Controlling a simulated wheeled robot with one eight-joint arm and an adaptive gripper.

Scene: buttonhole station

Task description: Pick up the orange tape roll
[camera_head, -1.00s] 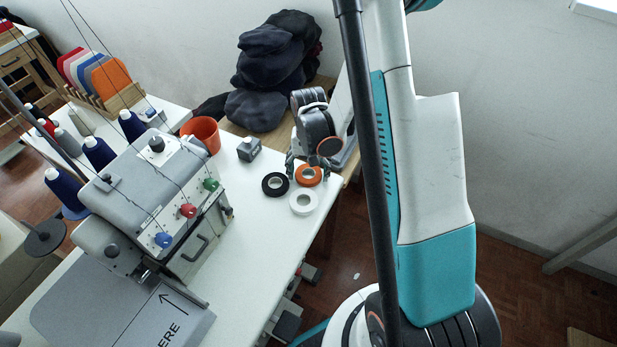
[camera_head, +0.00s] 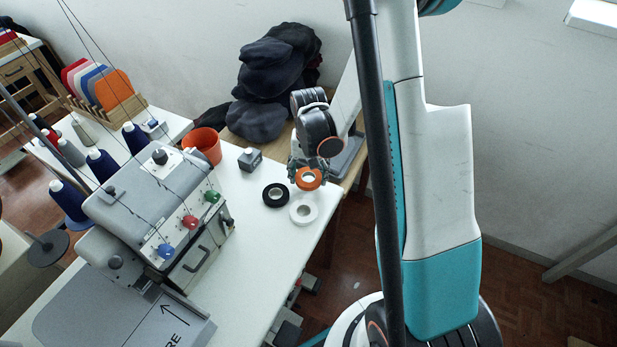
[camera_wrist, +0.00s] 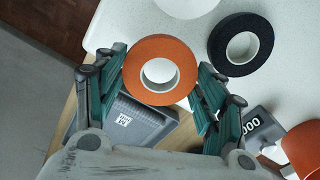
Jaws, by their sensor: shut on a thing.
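The orange tape roll (camera_head: 308,186) is held between the fingers of my gripper (camera_head: 308,174), near the right side of the white table. In the wrist view the orange tape roll (camera_wrist: 178,48) sits flat-side toward the camera, with a green finger pad on each side of it. My gripper (camera_wrist: 163,66) is shut on its outer rim. The roll appears raised a little above the tabletop. A black tape roll (camera_head: 266,197) and a white tape roll (camera_head: 294,213) lie on the table just in front of it.
A small grey counter (camera_head: 250,159) and an orange bin (camera_head: 205,146) stand to the left. The grey sewing machine (camera_head: 140,205) fills the table's left part. Dark caps (camera_head: 265,75) are piled behind. A grey case (camera_wrist: 150,122) lies below my gripper in the wrist view.

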